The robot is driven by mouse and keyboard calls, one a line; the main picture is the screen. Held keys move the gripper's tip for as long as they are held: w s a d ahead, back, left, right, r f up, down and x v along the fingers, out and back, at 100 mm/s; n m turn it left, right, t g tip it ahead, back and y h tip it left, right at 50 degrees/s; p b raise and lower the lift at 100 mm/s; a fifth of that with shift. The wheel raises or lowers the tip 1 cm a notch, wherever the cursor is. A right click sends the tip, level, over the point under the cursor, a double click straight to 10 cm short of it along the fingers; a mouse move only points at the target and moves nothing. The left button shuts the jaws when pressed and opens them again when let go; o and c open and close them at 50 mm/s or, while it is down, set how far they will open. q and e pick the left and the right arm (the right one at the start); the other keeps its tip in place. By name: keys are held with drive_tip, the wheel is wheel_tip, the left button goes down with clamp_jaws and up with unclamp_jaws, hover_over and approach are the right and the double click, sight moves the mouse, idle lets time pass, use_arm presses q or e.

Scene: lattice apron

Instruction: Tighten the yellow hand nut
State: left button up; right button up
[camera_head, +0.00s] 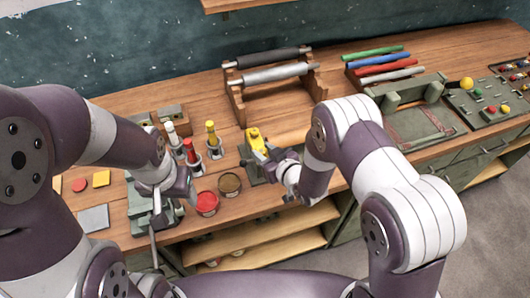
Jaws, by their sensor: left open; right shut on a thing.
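The yellow hand nut (254,136) is at the middle of the bench, on a small dark green fixture (262,170). My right gripper (266,156) comes in from the right and is shut on the yellow nut. Its fingers partly hide the nut and the fixture, so I cannot tell how far down the nut sits. My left gripper (186,196) is open, at the left near the bench's front edge, over a green metal device. It is apart from the nut.
A red tin (207,203) and a brown tin (230,185) stand between my grippers. Bottles with red, white and yellow tops (212,138) stand behind. A roller rack (270,80), coloured rolls (383,62), a green press (415,115) and a button panel (490,102) fill the right and back.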

drive_tip(key=shift+s+a+f+m+t+h+b, duration=0.1)
drive_tip(key=shift+m+t+h+b, duration=0.3)
drive_tip(key=shift+m+h, duration=0.55)
drive_tip(key=shift+s+a+r+m+t+h+b, duration=0.15)
drive_tip(key=shift+m+t+h+b, duration=0.25)
drive_tip(key=shift+m+h, duration=0.55)
drive_tip(key=shift+a+f+m+t+h+b, duration=0.15)
drive_tip(key=shift+m+t+h+b, duration=0.2)
drive_tip(key=shift+m+h, duration=0.55)
drive_tip(key=o, duration=1)
drive_tip(key=shift+o, duration=0.2)
drive_tip(key=shift+s, duration=0.15)
